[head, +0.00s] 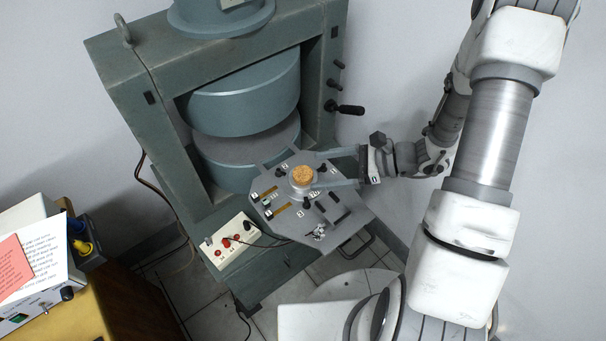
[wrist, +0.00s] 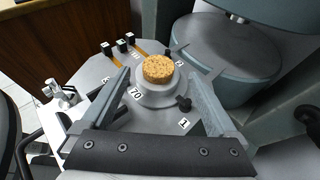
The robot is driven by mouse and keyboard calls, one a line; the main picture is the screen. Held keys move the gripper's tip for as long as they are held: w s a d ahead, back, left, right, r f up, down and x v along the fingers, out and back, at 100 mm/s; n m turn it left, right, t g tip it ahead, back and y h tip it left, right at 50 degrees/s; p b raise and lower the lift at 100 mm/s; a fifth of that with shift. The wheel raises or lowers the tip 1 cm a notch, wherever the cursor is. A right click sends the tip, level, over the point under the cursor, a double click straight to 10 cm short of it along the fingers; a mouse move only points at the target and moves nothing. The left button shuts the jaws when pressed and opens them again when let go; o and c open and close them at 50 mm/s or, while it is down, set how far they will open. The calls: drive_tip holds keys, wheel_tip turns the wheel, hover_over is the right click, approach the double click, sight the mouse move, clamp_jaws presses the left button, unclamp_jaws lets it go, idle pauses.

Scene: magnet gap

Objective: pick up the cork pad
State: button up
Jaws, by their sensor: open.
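The cork pad (head: 303,174) is a small round tan disc. It sits on a round grey pedestal (head: 302,187) on the metal plate in front of the magnet. In the wrist view the cork pad (wrist: 158,69) lies flat on top of the pedestal (wrist: 159,92), ahead of my gripper. My gripper (head: 328,170) reaches in from the right in the head view. Its two fingers are spread wide, and in the wrist view my gripper (wrist: 160,88) has one finger on each side of the pedestal. Nothing is held. I cannot tell whether a finger touches anything.
The large grey-green magnet (head: 122,85) stands behind the plate (head: 335,232). Knobs, slots and number tags surround the pedestal. A white terminal box (head: 233,241) with cables is at the plate's left. A wooden desk (head: 110,290) with an instrument is at lower left.

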sight(303, 173)
drive_tip(key=x, duration=0.3)
drive_tip(key=shift+a, duration=0.15)
drive_tip(key=shift+c, duration=0.2)
drive_tip(key=c, duration=1.4)
drive_tip(key=shift+o, duration=0.2)
drive_tip(key=shift+r, duration=0.15)
